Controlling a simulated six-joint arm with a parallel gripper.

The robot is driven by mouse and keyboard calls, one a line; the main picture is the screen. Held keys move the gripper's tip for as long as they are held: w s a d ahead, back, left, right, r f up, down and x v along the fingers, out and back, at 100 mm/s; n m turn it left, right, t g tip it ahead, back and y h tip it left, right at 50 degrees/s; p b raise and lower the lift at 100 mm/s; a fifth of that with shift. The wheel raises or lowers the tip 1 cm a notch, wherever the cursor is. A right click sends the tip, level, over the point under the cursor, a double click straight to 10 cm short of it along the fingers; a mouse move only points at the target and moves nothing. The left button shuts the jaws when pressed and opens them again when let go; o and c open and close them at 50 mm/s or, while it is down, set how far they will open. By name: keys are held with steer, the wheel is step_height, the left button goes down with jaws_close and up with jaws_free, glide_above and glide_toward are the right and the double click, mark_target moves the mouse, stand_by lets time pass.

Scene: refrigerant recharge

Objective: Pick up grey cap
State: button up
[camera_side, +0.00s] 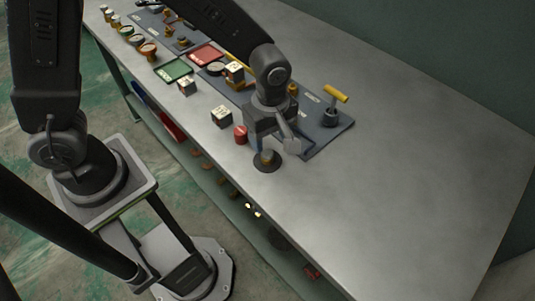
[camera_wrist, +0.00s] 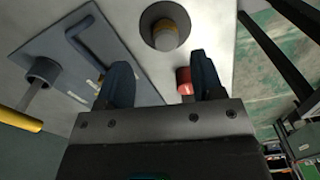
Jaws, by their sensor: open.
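A small grey cap (camera_wrist: 165,38) sits on a brass-coloured fitting in a dark round base on the bench. It also shows in the side view (camera_side: 267,155), low and just in front of my gripper (camera_side: 277,142). In the wrist view my gripper (camera_wrist: 160,68) is open and empty. Its two dark fingers are apart, and the cap lies beyond the tips, sideways between them. The side view does not clearly show how high the fingers are above the cap.
A red cylinder (camera_side: 240,134) stands close beside my gripper and partly behind a finger in the wrist view. A blue-grey mat (camera_side: 320,140) holds a yellow-handled valve (camera_side: 335,95). Labelled blocks (camera_side: 221,116) stand to the left. The bench's right side is clear.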

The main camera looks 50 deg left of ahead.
mark_target(267, 153)
steer(key=shift+s+f, duration=0.2)
steer(key=shift+f, duration=1.25)
steer(key=shift+s+f, duration=0.15)
steer(key=shift+f, duration=1.3)
steer(key=shift+c, duration=0.4)
steer(key=c, duration=0.9)
